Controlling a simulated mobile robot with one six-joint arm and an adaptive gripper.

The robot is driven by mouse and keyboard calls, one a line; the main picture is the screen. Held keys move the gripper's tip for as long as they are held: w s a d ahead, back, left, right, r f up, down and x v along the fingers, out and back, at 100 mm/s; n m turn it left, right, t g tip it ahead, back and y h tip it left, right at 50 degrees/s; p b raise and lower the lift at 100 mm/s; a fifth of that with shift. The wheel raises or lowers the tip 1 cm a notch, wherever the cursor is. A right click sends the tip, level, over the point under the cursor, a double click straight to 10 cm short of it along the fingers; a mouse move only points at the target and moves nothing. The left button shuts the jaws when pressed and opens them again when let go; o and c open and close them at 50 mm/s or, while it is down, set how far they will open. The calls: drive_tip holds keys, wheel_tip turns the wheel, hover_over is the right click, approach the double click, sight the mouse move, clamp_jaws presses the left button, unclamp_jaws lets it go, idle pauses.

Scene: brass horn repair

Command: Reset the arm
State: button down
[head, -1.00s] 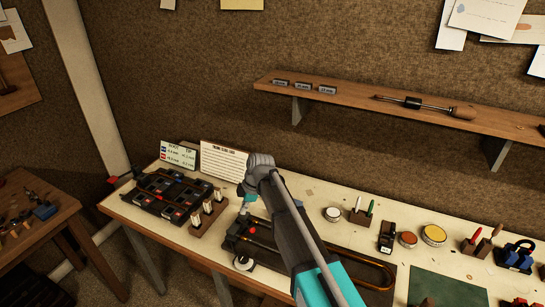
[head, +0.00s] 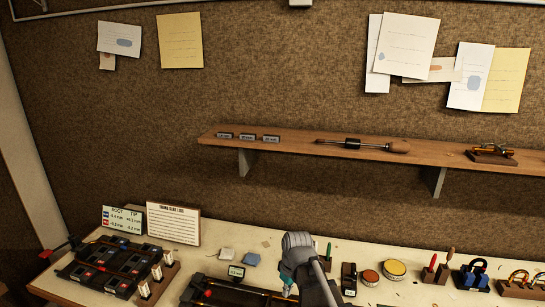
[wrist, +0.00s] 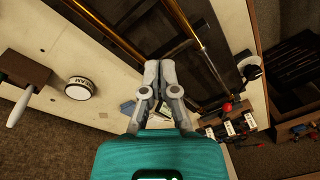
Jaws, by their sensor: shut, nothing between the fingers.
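My gripper shows in the wrist view (wrist: 158,75) with its two grey fingers together and nothing between them. It hangs above the workbench, over a dark fixture (wrist: 200,25) that carries brass tubes (wrist: 188,22). In the head view my grey and teal arm rises from the bottom edge near the middle. The fingers are hard to make out there, and part of the dark fixture (head: 215,291) is hidden behind the arm.
The bench (head: 205,260) holds a dark tray of blocks (head: 112,262) at left, cards (head: 172,223), round tins (head: 395,268) and tool holders at right. A wall shelf (head: 300,142) with a wooden-handled tool (head: 362,145) runs above. A round tin (wrist: 80,88) lies near my gripper.

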drive_tip(key=s+d+m, duration=0.2)
drive_tip(key=d, duration=0.2)
drive_tip(key=s+d+f+m+h+b, duration=0.1)
drive_tip(key=s+d+m, duration=0.1)
drive_tip(key=d+m, duration=0.1)
drive_tip(key=s+d+m, duration=0.3)
drive_tip(key=d, duration=0.2)
drive_tip(key=shift+d+f, duration=0.1)
drive_tip(key=shift+f, duration=0.25)
drive_tip(key=shift+d, duration=0.2)
